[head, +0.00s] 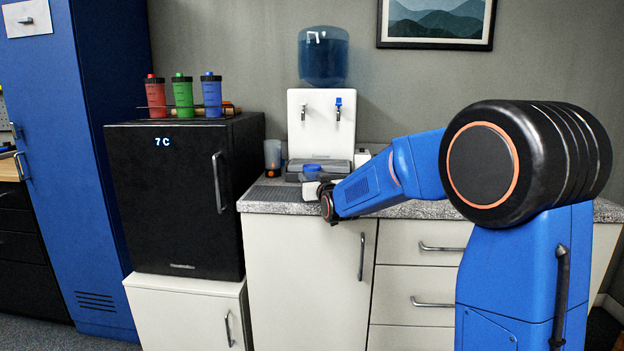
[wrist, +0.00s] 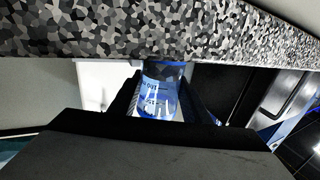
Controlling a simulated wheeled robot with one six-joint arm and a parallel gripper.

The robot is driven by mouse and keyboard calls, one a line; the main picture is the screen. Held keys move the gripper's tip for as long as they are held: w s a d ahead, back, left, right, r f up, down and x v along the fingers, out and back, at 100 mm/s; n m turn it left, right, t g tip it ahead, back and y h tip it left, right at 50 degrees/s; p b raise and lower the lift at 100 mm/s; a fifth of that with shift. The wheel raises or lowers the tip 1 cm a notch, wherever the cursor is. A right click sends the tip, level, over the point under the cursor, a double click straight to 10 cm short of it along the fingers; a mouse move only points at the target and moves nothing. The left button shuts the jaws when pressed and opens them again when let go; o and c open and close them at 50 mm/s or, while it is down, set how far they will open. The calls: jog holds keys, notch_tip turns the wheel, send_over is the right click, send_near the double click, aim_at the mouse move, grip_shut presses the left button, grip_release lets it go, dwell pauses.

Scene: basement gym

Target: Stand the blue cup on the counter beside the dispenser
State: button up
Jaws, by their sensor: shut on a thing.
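The blue cup (wrist: 160,98) is clear with blue markings and sits between the two fingers of my gripper (wrist: 160,85) in the wrist view. My gripper is shut on it. The wrist view looks turned over, with the speckled counter (wrist: 150,30) along its top. The cup's far end is close to the counter; I cannot tell whether it touches. In the head view my gripper (head: 312,190) is at the counter's (head: 262,207) front edge, before the white dispenser (head: 320,120) with its blue bottle. A blue patch just behind it is probably the cup, mostly hidden.
The black fridge (head: 180,205) is left of the counter, with red, green and blue bottles (head: 183,96) on top. A dark mat lies at the counter's left end.

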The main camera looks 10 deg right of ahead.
jog(key=o, duration=1.1)
jog(key=shift+c, duration=0.2)
jog(key=shift+r, duration=0.1)
jog(key=s, duration=1.2)
jog(key=shift+d, duration=0.45)
